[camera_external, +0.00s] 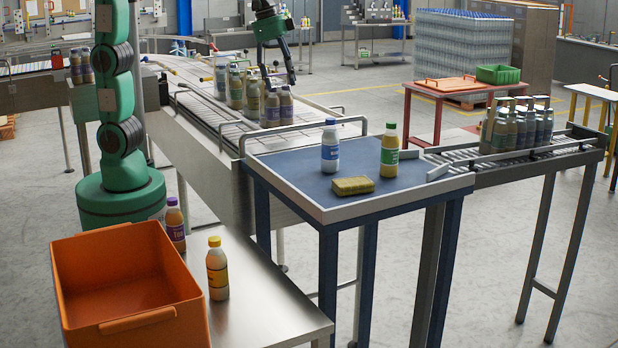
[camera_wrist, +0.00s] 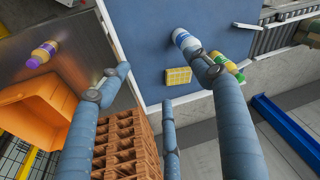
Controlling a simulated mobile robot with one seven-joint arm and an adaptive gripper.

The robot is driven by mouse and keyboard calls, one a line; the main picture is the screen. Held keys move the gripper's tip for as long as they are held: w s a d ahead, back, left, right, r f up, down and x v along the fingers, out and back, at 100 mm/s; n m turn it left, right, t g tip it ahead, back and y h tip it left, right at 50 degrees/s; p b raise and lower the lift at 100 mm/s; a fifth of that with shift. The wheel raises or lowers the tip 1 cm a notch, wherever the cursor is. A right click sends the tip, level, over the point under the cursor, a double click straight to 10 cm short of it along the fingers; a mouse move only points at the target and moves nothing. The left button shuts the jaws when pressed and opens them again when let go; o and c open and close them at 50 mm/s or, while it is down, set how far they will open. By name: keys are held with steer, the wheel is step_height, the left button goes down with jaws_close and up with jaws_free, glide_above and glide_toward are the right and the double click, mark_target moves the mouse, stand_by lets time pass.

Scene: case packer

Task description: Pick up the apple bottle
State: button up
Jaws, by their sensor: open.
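No label can be read for certain as apple. My gripper (camera_external: 279,81) is up over the conveyor, left of and behind the blue table. Its fingers (camera_wrist: 160,72) are spread wide with nothing between them, apart from every bottle.
A yellow sponge (camera_external: 352,186) lies on the blue table, which has a raised rim (camera_external: 330,217). A yellow bottle (camera_external: 217,270) and a purple-capped bottle (camera_external: 175,226) stand beside an orange bin (camera_external: 125,285). Several bottles stand on the conveyor (camera_external: 205,110) and on the right roller track (camera_external: 500,158).

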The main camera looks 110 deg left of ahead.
steer(key=w+a+p, duration=0.1)
steer(key=w+p, duration=0.2)
steer(key=w, duration=0.6)
steer(key=m+g+p, duration=0.3)
steer(key=p, duration=0.6)
glide_above(391, 155)
steer(key=s+a, duration=0.1)
steer(key=a, duration=0.1)
step_height(391, 155, down, 9)
steer(key=shift+a+r, duration=0.1)
steer(key=shift+a, duration=0.05)
steer(key=shift+w+a+f, duration=0.1)
steer(key=shift+w+f, duration=0.2)
steer(key=shift+f, duration=0.1)
steer(key=shift+f, duration=4.3)
steer(key=shift+w+f, duration=0.1)
steer(key=shift+f, duration=2.5)
